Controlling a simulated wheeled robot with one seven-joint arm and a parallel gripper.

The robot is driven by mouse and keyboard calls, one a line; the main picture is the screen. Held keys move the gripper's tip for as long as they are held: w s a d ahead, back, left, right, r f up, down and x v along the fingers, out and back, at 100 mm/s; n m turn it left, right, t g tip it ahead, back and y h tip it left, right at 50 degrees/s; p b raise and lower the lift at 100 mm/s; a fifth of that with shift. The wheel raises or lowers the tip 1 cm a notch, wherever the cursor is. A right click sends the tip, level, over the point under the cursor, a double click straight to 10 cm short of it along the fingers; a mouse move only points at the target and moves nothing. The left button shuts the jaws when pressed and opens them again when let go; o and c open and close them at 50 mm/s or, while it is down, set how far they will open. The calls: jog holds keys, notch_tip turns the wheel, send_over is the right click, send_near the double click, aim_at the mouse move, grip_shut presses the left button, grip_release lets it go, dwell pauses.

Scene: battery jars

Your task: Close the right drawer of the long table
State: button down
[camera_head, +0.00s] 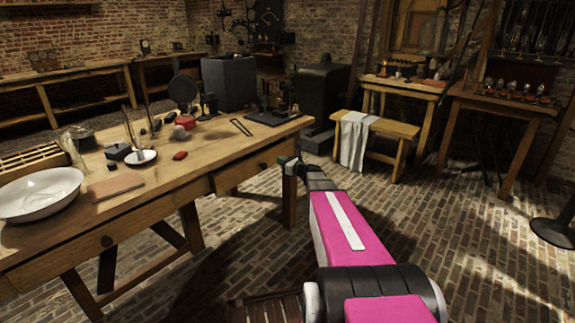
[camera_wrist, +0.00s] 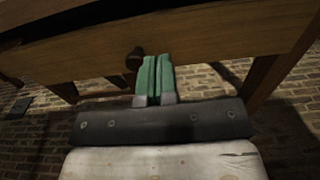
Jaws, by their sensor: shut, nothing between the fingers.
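The long wooden table (camera_head: 150,190) runs along the left of the head view. Its right drawer (camera_head: 235,177) stands out a little from the table front, with a round knob (camera_head: 263,165). In the wrist view, the drawer front (camera_wrist: 215,45) spans the picture with a dark gap above it, and the dark knob (camera_wrist: 133,59) is just left of my fingers. My gripper (camera_head: 284,160) is at the right part of the drawer front. Its green fingers (camera_wrist: 154,62) are together and empty, pointing at the wood beside the knob. I cannot tell whether they touch it.
The table's left drawer knob (camera_head: 107,241) shows nearer me. A white bowl (camera_head: 42,194) and several small things stand on the tabletop. A bench with a cloth (camera_head: 354,140) stands beyond my arm. The brick floor to the right is mostly clear.

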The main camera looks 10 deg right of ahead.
aim_at(266, 155)
jog(key=x, duration=0.7)
jog(key=shift+w+a, duration=0.2)
jog(key=shift+x, duration=2.4)
jog(key=shift+w, duration=0.1)
